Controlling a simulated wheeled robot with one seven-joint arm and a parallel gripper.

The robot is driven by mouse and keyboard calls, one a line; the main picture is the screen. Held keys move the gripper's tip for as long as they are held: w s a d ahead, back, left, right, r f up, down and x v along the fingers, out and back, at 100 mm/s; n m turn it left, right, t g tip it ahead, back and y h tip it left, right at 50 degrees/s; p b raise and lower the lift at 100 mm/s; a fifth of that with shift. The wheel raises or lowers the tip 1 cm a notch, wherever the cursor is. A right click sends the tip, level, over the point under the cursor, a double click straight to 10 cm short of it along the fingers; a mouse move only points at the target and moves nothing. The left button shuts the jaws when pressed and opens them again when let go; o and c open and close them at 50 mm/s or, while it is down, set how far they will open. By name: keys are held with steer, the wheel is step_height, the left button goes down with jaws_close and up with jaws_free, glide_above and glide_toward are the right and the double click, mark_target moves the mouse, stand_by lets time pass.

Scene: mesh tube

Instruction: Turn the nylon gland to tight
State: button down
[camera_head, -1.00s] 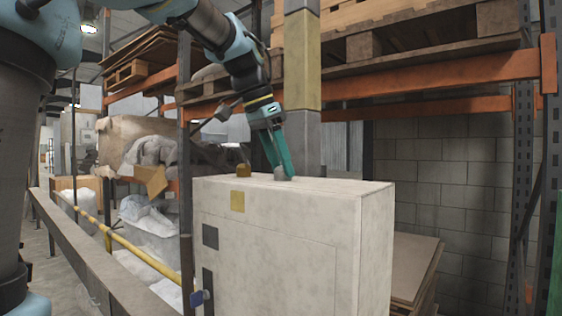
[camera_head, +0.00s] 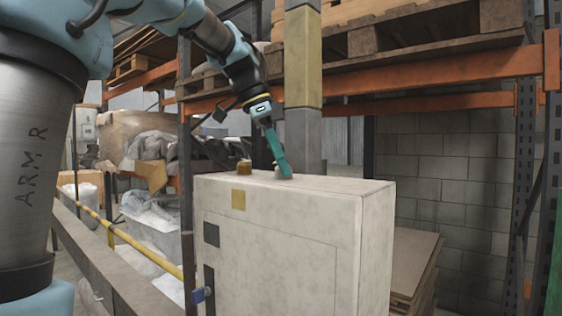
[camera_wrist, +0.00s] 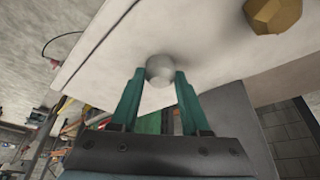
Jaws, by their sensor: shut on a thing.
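The nylon gland, a small pale grey round fitting (camera_wrist: 160,69), stands on top of the white cabinet (camera_head: 290,225). In the wrist view it sits between the tips of my two green fingers. My gripper (camera_wrist: 160,76) is shut on it. In the head view my gripper (camera_head: 284,172) reaches down to the cabinet top from above, and the gland (camera_head: 280,174) is mostly hidden behind the fingers. The gland's thread and any tight mark cannot be made out.
A brass-coloured hex fitting (camera_head: 244,168) stands on the cabinet top to the left of the gland; it also shows at upper right in the wrist view (camera_wrist: 272,14). A concrete and yellow post (camera_head: 302,90) rises behind the cabinet. Orange racking (camera_head: 440,75) with pallets stands behind.

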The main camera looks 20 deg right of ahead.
steer(key=shift+c, duration=1.9)
jaws_free()
steer(key=v, duration=1)
steer(key=shift+r+b, duration=0.3)
steer(key=shift+r, duration=0.1)
steer(key=shift+a, duration=0.2)
